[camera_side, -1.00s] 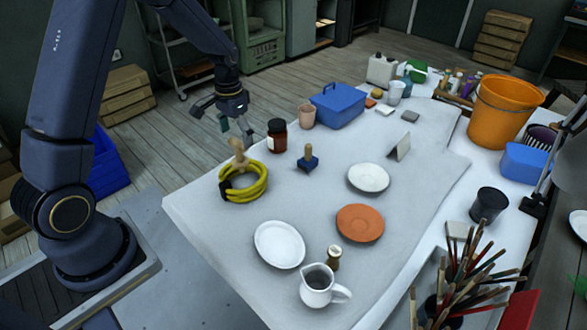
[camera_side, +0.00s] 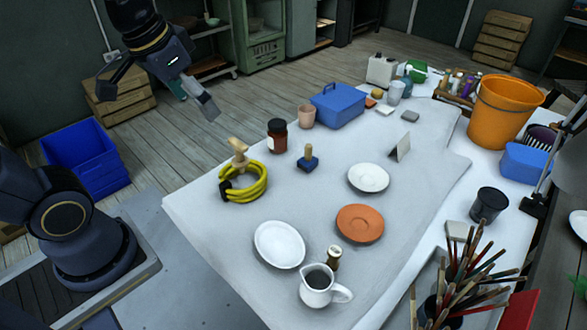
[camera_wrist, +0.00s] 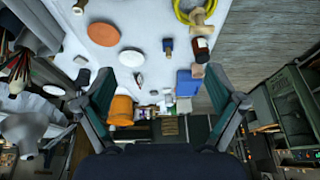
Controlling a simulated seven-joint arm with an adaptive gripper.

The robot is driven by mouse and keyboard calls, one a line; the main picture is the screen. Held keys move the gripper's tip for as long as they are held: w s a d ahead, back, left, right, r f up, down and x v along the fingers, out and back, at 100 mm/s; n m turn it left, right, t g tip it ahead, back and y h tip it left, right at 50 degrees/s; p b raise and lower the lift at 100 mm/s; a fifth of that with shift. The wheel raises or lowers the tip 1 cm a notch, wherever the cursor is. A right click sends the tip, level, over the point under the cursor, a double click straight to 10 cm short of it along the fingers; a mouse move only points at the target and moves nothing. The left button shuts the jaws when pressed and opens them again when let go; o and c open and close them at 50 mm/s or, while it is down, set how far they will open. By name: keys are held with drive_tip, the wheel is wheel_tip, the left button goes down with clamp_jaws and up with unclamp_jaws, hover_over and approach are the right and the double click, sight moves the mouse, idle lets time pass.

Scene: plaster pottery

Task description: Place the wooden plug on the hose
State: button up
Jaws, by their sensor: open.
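The yellow hose (camera_side: 262,190) lies coiled near the left edge of the covered table. The wooden plug (camera_side: 239,149), pale with a rounded knob, is at the far-left side of the coil and overlaps it in the side view. In the wrist view the plug (camera_wrist: 199,17) overlaps the rim of the hose (camera_wrist: 181,10); I cannot tell exactly how much of it rests on the hose. My gripper (camera_side: 158,102) is open and empty, high above and to the left of the plug, off the table. Its spread fingers also frame the wrist view (camera_wrist: 160,76).
A brown jar (camera_side: 277,136) and a blue stamp with a wooden handle (camera_side: 308,160) stand right of the hose. Plates, a white jug (camera_side: 315,290) and a blue box (camera_side: 338,107) stand farther off. The air around my gripper is free.

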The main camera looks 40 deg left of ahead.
drive_tip(key=shift+t, duration=0.7)
drive_tip(key=s, duration=0.1)
drive_tip(key=s+d, duration=0.1)
drive_tip(key=s, duration=0.1)
drive_tip(key=s+d, duration=0.1)
drive_tip(key=s, duration=0.1)
drive_tip(key=shift+s+f, duration=0.1)
drive_tip(key=shift+f, duration=0.1)
